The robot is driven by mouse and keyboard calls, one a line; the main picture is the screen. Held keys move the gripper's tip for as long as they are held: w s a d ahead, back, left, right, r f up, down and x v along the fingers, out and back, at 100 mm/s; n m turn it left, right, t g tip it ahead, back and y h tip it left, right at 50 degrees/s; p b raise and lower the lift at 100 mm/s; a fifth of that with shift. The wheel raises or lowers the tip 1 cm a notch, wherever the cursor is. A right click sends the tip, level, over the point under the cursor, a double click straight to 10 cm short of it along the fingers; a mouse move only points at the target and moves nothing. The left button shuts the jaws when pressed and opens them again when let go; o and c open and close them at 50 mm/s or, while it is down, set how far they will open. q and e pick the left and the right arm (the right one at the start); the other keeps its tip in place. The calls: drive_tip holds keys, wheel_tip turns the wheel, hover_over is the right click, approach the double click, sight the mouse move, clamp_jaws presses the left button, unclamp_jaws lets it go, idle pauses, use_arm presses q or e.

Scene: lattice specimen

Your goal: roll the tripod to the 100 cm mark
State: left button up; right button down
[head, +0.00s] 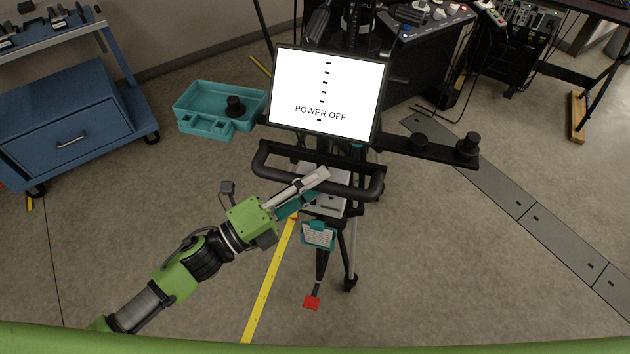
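The tripod (350,255) stands upright in the middle of the head view, on dark legs with a caster. It carries a white screen (328,92) reading "POWER OFF" and a black loop handle (368,190). A red marker (312,302) sits low at its front, just right of the yellow measuring strip (264,285) on the floor. The strip's numbers are too small to read. My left gripper (305,190) is at the front bar of the handle, its pale finger overlapping the bar. Whether it grips the bar is unclear. My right gripper is out of view.
A teal tray (185,117) holding a black knob and a black side arm (440,152) extend beside the screen. A blue cabinet (70,125) stands at left, and a dark equipment cart (425,50) behind right. A grey floor cable cover (500,188) runs at right. Front floor is clear.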

use_arm(q)
drive_tip(key=shift+r, duration=0.1)
drive_tip(key=v, duration=1.2)
idle(0.9)
